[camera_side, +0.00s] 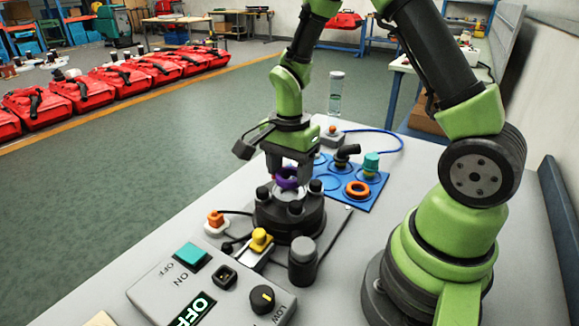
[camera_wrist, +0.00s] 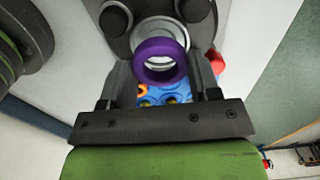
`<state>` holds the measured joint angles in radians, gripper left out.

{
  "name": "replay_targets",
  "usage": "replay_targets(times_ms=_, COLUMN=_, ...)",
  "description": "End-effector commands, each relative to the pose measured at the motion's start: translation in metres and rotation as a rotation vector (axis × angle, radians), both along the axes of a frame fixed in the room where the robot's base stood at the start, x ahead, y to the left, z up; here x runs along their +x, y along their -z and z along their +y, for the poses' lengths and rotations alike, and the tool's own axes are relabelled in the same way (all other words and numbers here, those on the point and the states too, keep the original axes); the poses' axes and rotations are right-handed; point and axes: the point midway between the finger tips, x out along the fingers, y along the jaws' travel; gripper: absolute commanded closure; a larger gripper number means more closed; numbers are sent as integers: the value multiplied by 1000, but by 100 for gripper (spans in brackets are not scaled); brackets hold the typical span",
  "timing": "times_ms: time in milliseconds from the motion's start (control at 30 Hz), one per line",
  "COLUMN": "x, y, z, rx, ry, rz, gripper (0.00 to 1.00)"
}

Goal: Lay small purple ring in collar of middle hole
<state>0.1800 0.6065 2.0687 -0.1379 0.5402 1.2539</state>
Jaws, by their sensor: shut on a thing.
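The small purple ring (camera_side: 287,178) is held between the fingers of my gripper (camera_side: 290,166), just above the dark round fixture (camera_side: 289,215) in the side view. In the wrist view the purple ring (camera_wrist: 160,61) sits between the fingertips of my gripper (camera_wrist: 160,75). Behind it a pale metal-rimmed hole (camera_wrist: 160,30) shows, partly covered by the ring. Dark knobs stand around the hole on the fixture's grey plate (camera_wrist: 140,12). The ring looks apart from the hole, but the exact gap cannot be told.
A blue tray (camera_side: 375,196) behind the fixture holds an orange ring (camera_side: 357,189), a teal-topped part (camera_side: 371,163) and a black elbow (camera_side: 346,154). A control box (camera_side: 212,285) and a yellow-topped clamp (camera_side: 260,240) stand in front. A clear bottle (camera_side: 336,93) stands at the back.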

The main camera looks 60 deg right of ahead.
Motion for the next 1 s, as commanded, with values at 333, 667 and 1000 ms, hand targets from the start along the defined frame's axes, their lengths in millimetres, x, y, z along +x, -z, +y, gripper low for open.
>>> replay_targets(times_ms=333, x=0, y=3, z=0, rx=0, ry=-1, rz=0, gripper=72)
replay_targets(times_ms=667, x=0, y=10, z=0, rx=0, ry=-1, rz=0, gripper=72)
replay_targets(times_ms=1000, x=0, y=10, z=0, rx=0, ry=0, rz=0, gripper=72)
